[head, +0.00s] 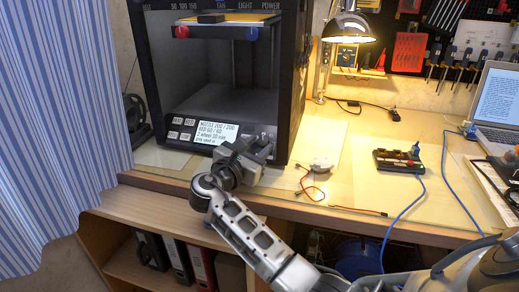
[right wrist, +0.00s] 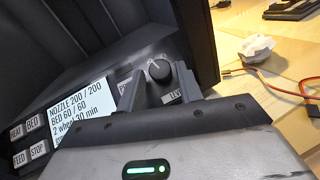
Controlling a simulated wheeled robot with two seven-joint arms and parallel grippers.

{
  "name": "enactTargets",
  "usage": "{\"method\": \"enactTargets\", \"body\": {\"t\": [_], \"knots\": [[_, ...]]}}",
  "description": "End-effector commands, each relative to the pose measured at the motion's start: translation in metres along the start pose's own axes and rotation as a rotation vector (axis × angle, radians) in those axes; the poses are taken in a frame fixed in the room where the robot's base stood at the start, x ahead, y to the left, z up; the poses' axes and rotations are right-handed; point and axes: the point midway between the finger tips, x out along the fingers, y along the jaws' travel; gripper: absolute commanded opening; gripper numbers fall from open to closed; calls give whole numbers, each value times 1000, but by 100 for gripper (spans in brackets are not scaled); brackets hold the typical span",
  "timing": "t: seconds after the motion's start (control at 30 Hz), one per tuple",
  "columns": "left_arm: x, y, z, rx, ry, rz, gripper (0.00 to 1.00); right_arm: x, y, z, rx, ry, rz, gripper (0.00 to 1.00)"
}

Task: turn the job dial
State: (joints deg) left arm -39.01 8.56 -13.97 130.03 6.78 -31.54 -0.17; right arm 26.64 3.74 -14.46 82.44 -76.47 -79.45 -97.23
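The job dial (right wrist: 158,70) is a dark round knob on the front panel of the black 3D printer (head: 295,60), right of its screen. The lit screen (head: 216,132) reads "NOZZLE 200 / 200, BED 60 / 60, 2 wheel 30 min", with its lowest line partly hidden in the right wrist view (right wrist: 80,108). My right gripper (head: 260,146) is at the panel's right end and hides most of the dial in the head view. In the right wrist view its fingers (right wrist: 159,84) are apart, one on each side of the dial. I cannot tell whether they touch it. My left gripper is not in view.
Several buttons (head: 182,128) sit left of the screen. A small white part (head: 320,164) and red wires (head: 312,190) lie on the bench (head: 352,150) right of the gripper. A striped curtain (head: 50,120) hangs left.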

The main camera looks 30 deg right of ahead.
Motion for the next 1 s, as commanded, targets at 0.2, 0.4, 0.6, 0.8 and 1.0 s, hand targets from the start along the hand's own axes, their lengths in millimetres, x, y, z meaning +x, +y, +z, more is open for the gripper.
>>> {"method": "enactTargets", "body": {"t": [0.2, 0.4, 0.6, 0.8, 1.0], "knots": [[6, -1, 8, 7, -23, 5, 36, 7, 0, 1, 0, 0, 4, 36], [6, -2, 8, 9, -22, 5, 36, 7, 0, 1, 0, 0, 4, 36], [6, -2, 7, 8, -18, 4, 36, 7, 0, 1, 0, 0, 3, 4], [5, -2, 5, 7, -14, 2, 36, 7, 0, 1, 12, 1, -12, 4], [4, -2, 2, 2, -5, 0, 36, 6, 2, 1, 63, 4, -77, 4]]}}
